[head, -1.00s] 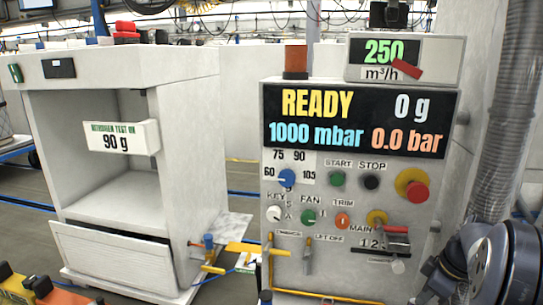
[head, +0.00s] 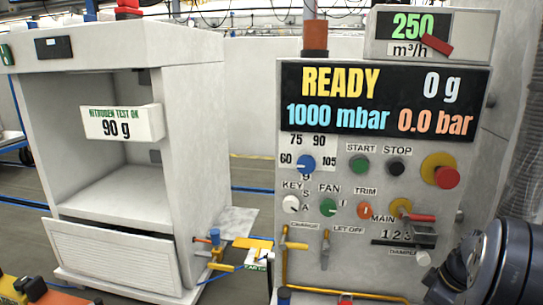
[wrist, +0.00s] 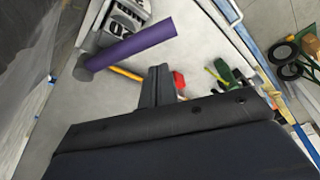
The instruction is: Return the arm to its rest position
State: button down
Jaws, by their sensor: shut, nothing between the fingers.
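My arm shows at the lower right of the head view as dark rounded links (head: 492,262), in front of the control panel's lower right edge. Its gripper end is not visible there. In the wrist view my gripper (wrist: 158,80) is a pair of dark fingers close together, shut and empty. A purple cylinder (wrist: 135,46) lies across the view beyond and to the left of the fingers. A red part (wrist: 179,82) shows just right of them, and it is unclear whether it is near them or far behind.
The control panel (head: 350,250) reads READY, 0 g, 1000 mbar and 0.0 bar. A white open-fronted cabinet (head: 195,130) labelled 90 g stands at left. Grey floor (head: 262,178) shows between them. In the wrist view, green parts (wrist: 222,74) and dark wheels (wrist: 290,58) sit to the right.

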jog(key=w+m+p, duration=0.2)
jog(key=m, duration=0.1)
jog(key=w+m+h+p, duration=0.1)
jog(key=m+p, duration=0.1)
jog(key=w+m+h+p, duration=0.1)
jog(key=w+m+p, duration=0.1)
jog(key=m, duration=0.1)
jog(key=shift+w+a+r+m+t, duration=0.25)
jog(key=shift+w+a+m+t, duration=0.05)
jog(key=shift+w+a+t, duration=0.1)
jog(key=shift+s+r, duration=0.1)
jog(key=shift+s, duration=0.05)
dwell(0.4)
